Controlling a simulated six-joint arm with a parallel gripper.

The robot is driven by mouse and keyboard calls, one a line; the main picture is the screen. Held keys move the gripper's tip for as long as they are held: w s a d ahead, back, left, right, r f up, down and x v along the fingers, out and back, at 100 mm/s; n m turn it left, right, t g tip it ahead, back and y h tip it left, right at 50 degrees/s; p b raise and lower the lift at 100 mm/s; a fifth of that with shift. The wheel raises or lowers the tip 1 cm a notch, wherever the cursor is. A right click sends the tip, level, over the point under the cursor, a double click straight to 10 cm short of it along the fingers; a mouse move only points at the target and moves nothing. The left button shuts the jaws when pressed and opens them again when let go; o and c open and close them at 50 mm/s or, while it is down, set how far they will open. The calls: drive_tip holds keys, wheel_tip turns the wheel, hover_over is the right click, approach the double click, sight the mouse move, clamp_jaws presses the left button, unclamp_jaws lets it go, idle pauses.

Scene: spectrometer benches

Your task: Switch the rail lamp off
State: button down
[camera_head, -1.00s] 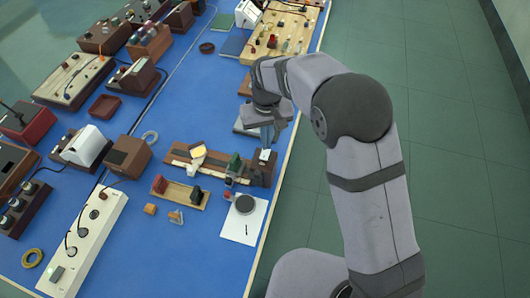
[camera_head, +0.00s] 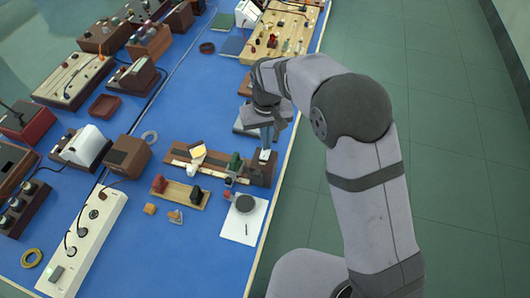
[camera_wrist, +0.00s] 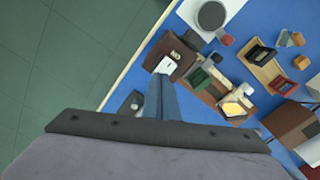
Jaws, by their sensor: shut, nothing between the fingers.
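The rail lamp seems to be the dark brown box (camera_head: 263,168) at the right end of a wooden rail (camera_head: 212,165); it also shows in the wrist view (camera_wrist: 182,62). A small white switch plate (camera_head: 264,155) is on its top, and shows just beyond my fingertips in the wrist view (camera_wrist: 164,67). My gripper (camera_head: 266,144) points down, shut and empty, right over the plate. In the wrist view its closed blue-grey fingers (camera_wrist: 161,80) end at the plate's near edge. I cannot tell whether they touch it, or which way the switch is set.
The rail carries a green holder (camera_head: 235,162) and a cream-and-yellow piece (camera_head: 196,155). In front are a wooden tray (camera_head: 181,194) with red and dark blocks, and white paper (camera_head: 236,228) under a grey disc (camera_head: 245,203). The table's right edge is close to the lamp.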

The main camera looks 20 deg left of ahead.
drive_tip(key=shift+f+b, duration=0.3)
drive_tip(key=shift+f, duration=0.3)
drive_tip(key=shift+s+r, duration=0.1)
drive_tip(key=shift+r, duration=0.05)
idle(0.3)
wheel_tip(320, 180, up, 7)
drive_tip(key=p, duration=0.6)
idle(0.6)
